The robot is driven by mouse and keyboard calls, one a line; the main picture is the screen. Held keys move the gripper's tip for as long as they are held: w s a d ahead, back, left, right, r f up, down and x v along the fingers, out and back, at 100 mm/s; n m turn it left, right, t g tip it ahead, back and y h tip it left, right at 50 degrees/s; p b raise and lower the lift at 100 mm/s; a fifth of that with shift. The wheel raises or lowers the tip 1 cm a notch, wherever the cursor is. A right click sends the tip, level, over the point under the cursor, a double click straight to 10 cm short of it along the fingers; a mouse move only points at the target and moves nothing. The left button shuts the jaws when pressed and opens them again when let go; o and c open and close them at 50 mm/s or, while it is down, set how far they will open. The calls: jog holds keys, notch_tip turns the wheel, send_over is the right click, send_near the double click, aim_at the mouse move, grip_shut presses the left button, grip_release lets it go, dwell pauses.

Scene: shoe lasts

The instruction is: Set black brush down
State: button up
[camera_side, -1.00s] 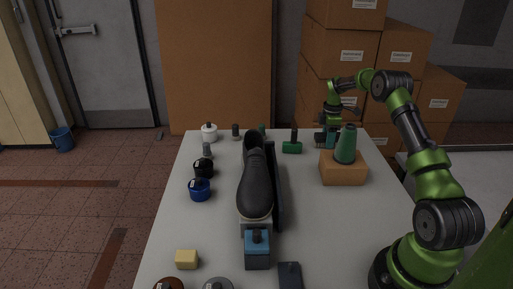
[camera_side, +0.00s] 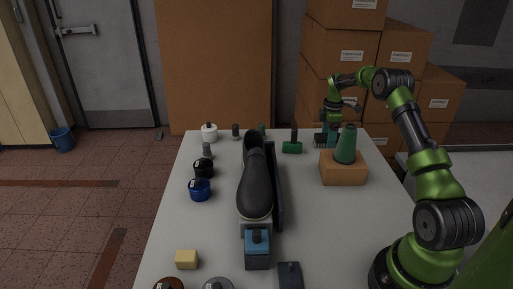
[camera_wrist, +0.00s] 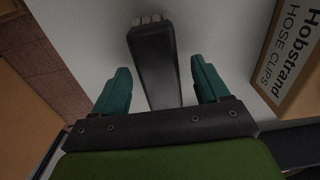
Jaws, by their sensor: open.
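The black brush (camera_wrist: 153,60) shows in the wrist view as a dark handle with pale bristles at its far end, against the light table top. My gripper (camera_wrist: 160,75) is open, its two teal fingers apart on either side of the handle, with a visible gap on each side. In the side view my gripper (camera_side: 330,128) is at the far right part of the table, behind the green cone. The brush is small there and partly hidden, at the table's back edge area, so its exact contact with the table is hard to tell.
A green-based brush (camera_side: 292,147) is to the left. A dark shoe (camera_side: 256,180) fills the table's middle. Stacked cartons (camera_side: 345,50) stand behind; a labelled carton (camera_wrist: 272,88) shows at right.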

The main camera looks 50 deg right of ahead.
notch_tip(320, 180, up, 10)
jog(key=r, duration=0.1)
jog(key=s+a+r+m+t, duration=0.1)
jog(key=a+r+m, duration=0.1)
jog(key=a+r, duration=0.45)
jog(key=s+a+r+m+t, duration=0.1)
jog(key=a+r+m, duration=0.15)
jog(key=a, duration=0.65)
jog(key=s+a+r+m+t, duration=0.1)
jog(key=a+r, duration=0.5)
jog(key=a, duration=0.2)
jog(key=s+a+f+m+t+y, duration=0.2)
jog(key=s+a+m, duration=0.5)
jog(key=s+a, duration=1)
jog(key=shift+f+t, duration=0.75)
jog(key=shift+t, duration=0.35)
